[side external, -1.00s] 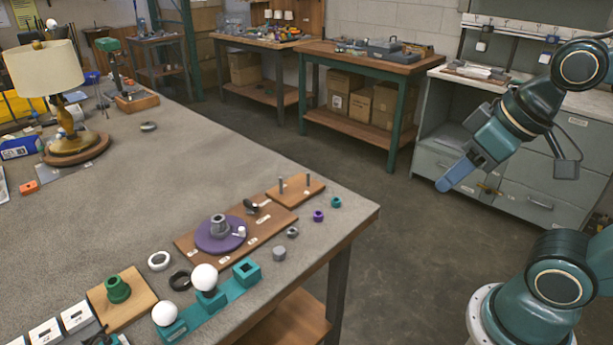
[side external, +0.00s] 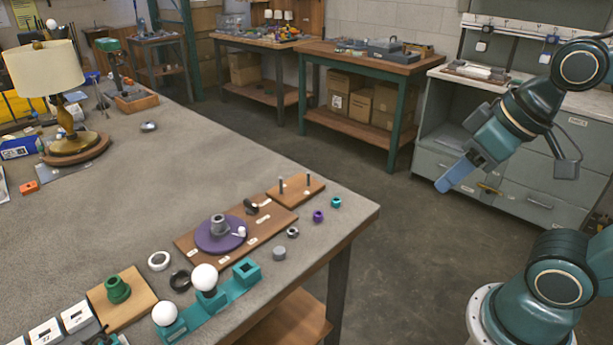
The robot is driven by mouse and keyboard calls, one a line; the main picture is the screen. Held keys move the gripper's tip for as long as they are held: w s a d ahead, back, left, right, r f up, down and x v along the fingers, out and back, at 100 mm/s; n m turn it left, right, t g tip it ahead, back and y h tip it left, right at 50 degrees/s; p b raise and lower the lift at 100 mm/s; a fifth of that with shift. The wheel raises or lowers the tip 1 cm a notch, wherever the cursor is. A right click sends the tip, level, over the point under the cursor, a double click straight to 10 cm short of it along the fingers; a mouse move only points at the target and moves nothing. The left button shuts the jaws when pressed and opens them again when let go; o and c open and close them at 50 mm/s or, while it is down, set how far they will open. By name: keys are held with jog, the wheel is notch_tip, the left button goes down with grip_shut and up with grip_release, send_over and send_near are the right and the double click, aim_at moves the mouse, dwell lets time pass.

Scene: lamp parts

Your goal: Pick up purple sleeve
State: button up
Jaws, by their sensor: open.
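The purple sleeve (side external: 318,216) is a small ring-like part on the grey workbench near its right edge. It sits between a teal sleeve (side external: 336,202) and a grey ring (side external: 292,232). My gripper (side external: 445,184) hangs in the air beyond the bench's right edge, to the right of the purple sleeve and apart from it. Its blue fingers point down and left, and look close together from this angle. Nothing shows held in it.
A brown board (side external: 262,236) with a purple disc (side external: 212,235) lies left of the sleeve. A pegged wooden board (side external: 296,187) lies behind. White globes stand in a teal holder (side external: 246,272) in front. The bench's middle is clear.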

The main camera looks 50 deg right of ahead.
jog(key=w+d+n+g+y, duration=0.25)
jog(key=w+n, duration=0.65)
jog(key=w, duration=0.9)
jog(key=w+d+f+n+g+y, duration=0.1)
jog(key=w+d+f+n, duration=0.3)
jog(key=w+f, duration=0.2)
jog(key=w+d+f+n+g+y, duration=0.1)
jog(key=w+d+f+n, duration=0.2)
jog(key=w+f, duration=0.3)
notch_tip(320, 180, down, 3)
jog(key=shift+w+d+f+n+g, duration=0.1)
jog(key=shift+w+d+n+g, duration=0.25)
jog(key=shift+w+n, duration=0.05)
jog(key=shift+f, duration=0.1)
send_near(318, 216)
jog(key=shift+w+a+f, duration=0.1)
jog(key=shift+w+f, duration=0.1)
jog(key=shift+f, duration=0.55)
jog(key=shift+w+a+f, duration=0.1)
jog(key=shift+w+f, duration=0.05)
jog(key=shift+f, duration=0.6)
